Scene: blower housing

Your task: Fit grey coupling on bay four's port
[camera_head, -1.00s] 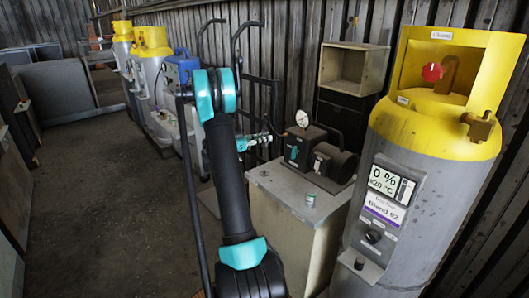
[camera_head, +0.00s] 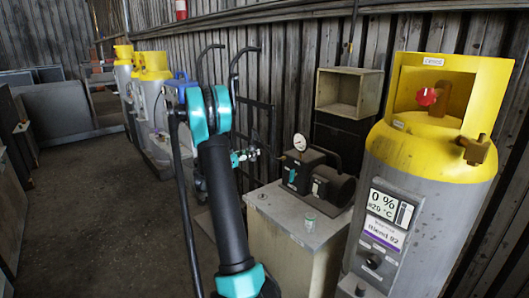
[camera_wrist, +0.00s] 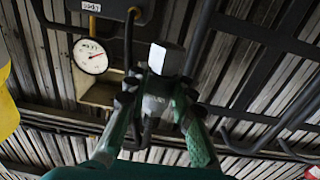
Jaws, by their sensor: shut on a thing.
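In the head view my gripper (camera_head: 246,156) is at the end of my raised arm, small and partly behind it, left of the pump. In the wrist view my gripper (camera_wrist: 153,105) has its two green fingers closed on a dark grey cylindrical piece (camera_wrist: 156,106), which I take to be the grey coupling. A bright white patch shows at its far end. The coupling is too small to make out in the head view. I cannot tell which port belongs to bay four; no bay label is readable.
A pump with a round gauge (camera_head: 299,141) and a small tin (camera_head: 310,222) stand on a cabinet (camera_head: 285,232). A large grey cylinder with a yellow top (camera_head: 415,165) stands at right, reading 0 %. A hand truck (camera_head: 262,110) leans behind my arm. Floor at left is clear.

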